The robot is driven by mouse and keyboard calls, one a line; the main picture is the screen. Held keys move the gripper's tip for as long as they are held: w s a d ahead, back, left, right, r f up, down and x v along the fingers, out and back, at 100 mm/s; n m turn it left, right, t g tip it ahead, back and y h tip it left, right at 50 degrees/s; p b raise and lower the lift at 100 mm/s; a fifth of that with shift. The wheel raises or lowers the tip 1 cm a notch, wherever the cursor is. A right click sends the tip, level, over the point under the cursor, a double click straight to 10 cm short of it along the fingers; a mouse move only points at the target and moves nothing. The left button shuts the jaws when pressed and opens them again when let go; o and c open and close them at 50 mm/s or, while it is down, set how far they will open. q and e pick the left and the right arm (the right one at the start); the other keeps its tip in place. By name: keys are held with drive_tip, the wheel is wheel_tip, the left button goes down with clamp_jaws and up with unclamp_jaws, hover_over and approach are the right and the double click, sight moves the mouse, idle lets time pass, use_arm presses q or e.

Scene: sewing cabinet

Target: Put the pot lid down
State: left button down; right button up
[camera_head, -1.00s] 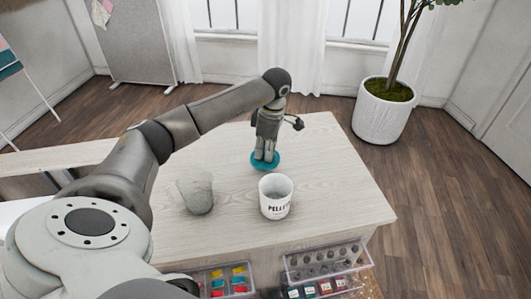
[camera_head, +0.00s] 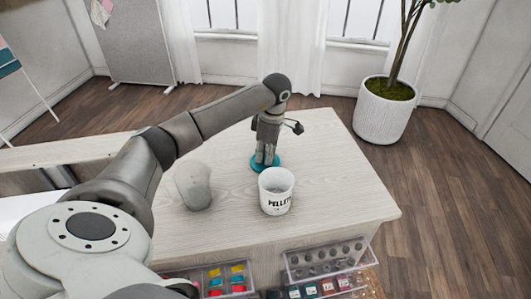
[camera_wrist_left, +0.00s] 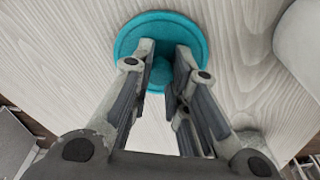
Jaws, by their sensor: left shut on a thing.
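The pot lid is a round teal disc (camera_head: 256,166) with a teal knob. It is over the far part of the wooden table, just behind the white pot. My left gripper (camera_head: 265,159) points down from above and is shut on the lid's knob. In the left wrist view the lid (camera_wrist_left: 195,32) lies flat under my fingertips (camera_wrist_left: 161,55), with wood grain around it. I cannot tell whether it touches the tabletop. The white pot (camera_head: 277,199), with "PELLET" lettering, stands open and upright in front of the lid. My right gripper is not in view.
A grey rounded object (camera_head: 193,187) stands on the table (camera_head: 340,190) left of the pot. Clear organisers (camera_head: 325,258) and coloured pieces (camera_head: 227,279) sit at the near edge. The table's right side is bare. A potted plant (camera_head: 384,112) stands on the floor beyond.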

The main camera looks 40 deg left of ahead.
use_arm(q)
drive_tip(key=c, duration=1.4)
unclamp_jaws()
drive_tip(key=shift+r, duration=0.15)
drive_tip(key=r, duration=0.4)
drive_tip(key=d+r, duration=0.1)
drive_tip(key=r, duration=0.7)
drive_tip(key=shift+w+d+r, duration=0.15)
drive_tip(key=shift+w, duration=0.1)
